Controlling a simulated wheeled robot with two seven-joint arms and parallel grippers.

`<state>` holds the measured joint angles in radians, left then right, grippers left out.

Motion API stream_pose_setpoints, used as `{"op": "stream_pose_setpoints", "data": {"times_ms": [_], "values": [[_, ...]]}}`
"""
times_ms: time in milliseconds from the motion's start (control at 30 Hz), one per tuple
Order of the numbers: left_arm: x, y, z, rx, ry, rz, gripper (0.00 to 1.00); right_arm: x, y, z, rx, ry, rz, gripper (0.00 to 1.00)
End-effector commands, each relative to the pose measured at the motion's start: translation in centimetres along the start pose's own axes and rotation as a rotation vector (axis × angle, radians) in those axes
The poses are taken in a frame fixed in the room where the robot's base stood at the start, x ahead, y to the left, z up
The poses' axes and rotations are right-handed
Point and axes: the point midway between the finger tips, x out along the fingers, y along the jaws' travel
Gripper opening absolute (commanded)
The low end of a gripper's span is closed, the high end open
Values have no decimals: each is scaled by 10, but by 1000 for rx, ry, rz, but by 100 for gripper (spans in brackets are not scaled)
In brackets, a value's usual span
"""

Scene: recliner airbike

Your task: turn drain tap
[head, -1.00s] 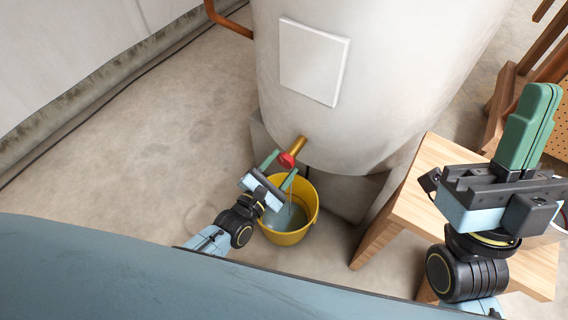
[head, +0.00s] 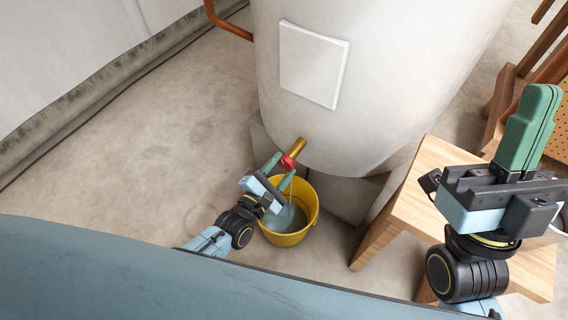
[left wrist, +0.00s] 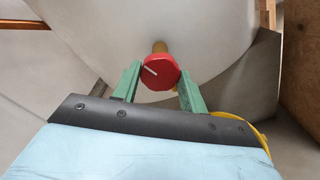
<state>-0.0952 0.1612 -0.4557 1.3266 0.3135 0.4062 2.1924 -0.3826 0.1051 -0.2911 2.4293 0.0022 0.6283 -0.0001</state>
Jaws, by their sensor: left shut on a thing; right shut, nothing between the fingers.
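The drain tap is a brass spout (head: 298,147) low on the big pale tank, with a red round knob (head: 288,162). In the left wrist view the red knob (left wrist: 160,72) shows a white mark slanting across its face. My left gripper (head: 281,168) has its green fingers on either side of the knob and is shut on it; it also shows in the left wrist view (left wrist: 158,85). A yellow bucket (head: 290,238) with greyish water stands below the tap. A thin streak shows between tap and bucket. My right gripper (head: 530,125) is shut and empty, raised at the right.
The pale tank (head: 380,70) with a white square panel (head: 314,64) fills the middle. A wooden stool (head: 440,155) stands at the right beneath my right gripper. A copper pipe (head: 228,24) is at upper left. The floor left of the bucket is clear.

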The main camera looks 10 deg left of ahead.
Motion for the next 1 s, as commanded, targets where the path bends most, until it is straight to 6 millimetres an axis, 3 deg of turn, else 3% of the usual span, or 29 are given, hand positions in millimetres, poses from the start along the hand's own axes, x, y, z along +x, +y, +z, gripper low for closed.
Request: {"op": "stream_pose_setpoints", "data": {"times_ms": [300, 600, 767, 800, 833, 1000], "values": [[0, 0, 0, 188, 1, 1, 30, 5, 0, -3, 1, 2, 0, 0], [0, 0, 0, 212, 1, 1, 30, 5, 0, -3, 1, 1, 0, 0], [0, 1, 0, 347, 2, 1, 30, 8, 0, -5, 1, 1, 0, 0], [0, 0, 0, 350, 1, 1, 46, 8, 0, -4, 1, 1, 0, 0], [0, 0, 0, 348, 1, 1, 50, 8, 0, -4, 1, 1, 0, 0], [0, 0, 0, 346, 1, 0, 52, 7, 0, -4, 1, 1, 0, 0]]}}
